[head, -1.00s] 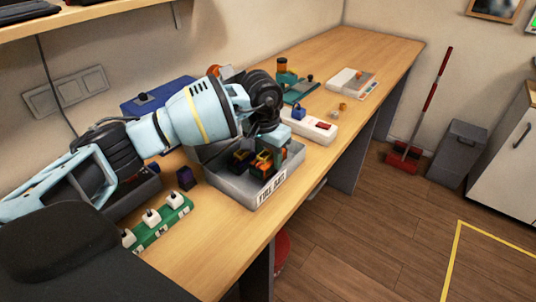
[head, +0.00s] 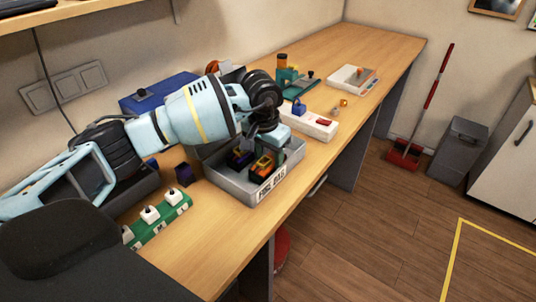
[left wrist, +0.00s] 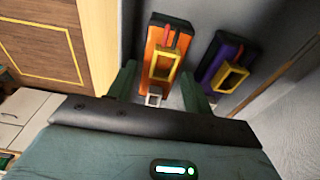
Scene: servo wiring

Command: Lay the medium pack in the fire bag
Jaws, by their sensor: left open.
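The fire bag (head: 228,187), a grey open-topped box with a label on its front, stands on the bench. An orange-and-black pack (head: 263,167) with a yellow frame lies inside it, and a purple-and-black pack (head: 240,158) lies beside it. My left gripper (head: 270,149) is over the box, fingers pointing down. In the left wrist view the open fingers (left wrist: 158,88) stand on either side of the orange pack (left wrist: 158,56). The purple pack (left wrist: 222,62) is just right of them. Labels giving pack size are not readable. My right gripper is not in view.
A white power strip (head: 312,124) stands just beyond the bag. A green charging board (head: 160,218) with white knobs and a small dark purple block (head: 184,174) are to the left. A blue case (head: 158,92) is by the wall. The bench's front edge is close to the bag.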

